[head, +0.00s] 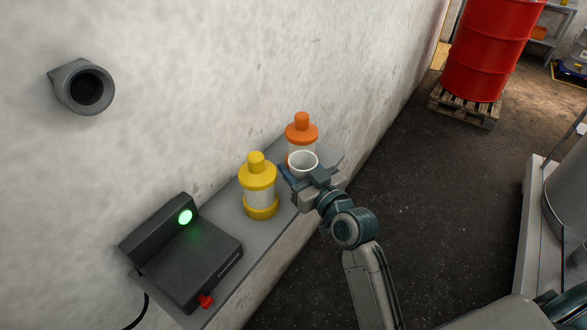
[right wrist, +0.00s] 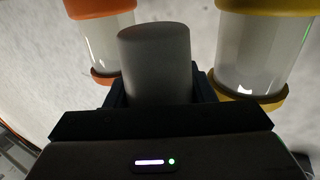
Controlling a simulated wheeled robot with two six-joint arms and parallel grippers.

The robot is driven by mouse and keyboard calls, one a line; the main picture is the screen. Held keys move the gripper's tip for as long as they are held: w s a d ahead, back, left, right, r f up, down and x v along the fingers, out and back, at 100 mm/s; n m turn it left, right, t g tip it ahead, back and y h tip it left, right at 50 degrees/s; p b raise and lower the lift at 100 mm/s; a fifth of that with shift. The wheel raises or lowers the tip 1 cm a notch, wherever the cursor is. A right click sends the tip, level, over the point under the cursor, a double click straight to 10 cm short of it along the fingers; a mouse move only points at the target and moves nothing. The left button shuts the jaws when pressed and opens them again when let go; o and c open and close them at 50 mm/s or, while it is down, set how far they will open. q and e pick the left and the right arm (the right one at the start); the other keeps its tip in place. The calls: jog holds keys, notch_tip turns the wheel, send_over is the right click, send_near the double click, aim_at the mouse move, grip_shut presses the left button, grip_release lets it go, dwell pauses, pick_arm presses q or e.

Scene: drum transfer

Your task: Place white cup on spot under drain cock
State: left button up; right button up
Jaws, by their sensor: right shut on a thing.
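My right gripper (head: 306,178) is shut on the cup. In the right wrist view the cup (right wrist: 155,55) stands between the two dark fingers, which hide its lower part. I cannot tell whether the cup's base touches the shelf. No drain cock or spot under one can be made out. My left gripper is not in view.
The grey shelf (head: 225,205) holds an orange-capped bottle (head: 301,131), a yellow-capped bottle (head: 258,190) and a black device (head: 190,262) with a green light. A red drum (head: 490,50) stands on a pallet (head: 466,106). A grey vessel (head: 570,190) is at the right edge. Floor between is clear.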

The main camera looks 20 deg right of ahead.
aim_at(294, 174)
jog(key=shift+w+a+r, duration=0.1)
jog(key=shift+w+a, duration=0.1)
jog(key=shift+w, duration=0.5)
notch_tip(294, 174, down, 4)
jog(key=shift+w+r+p, duration=0.15)
jog(key=shift+p, duration=0.25)
jog(key=shift+f, duration=0.25)
jog(key=o, duration=0.7)
jog(key=shift+r, duration=0.1)
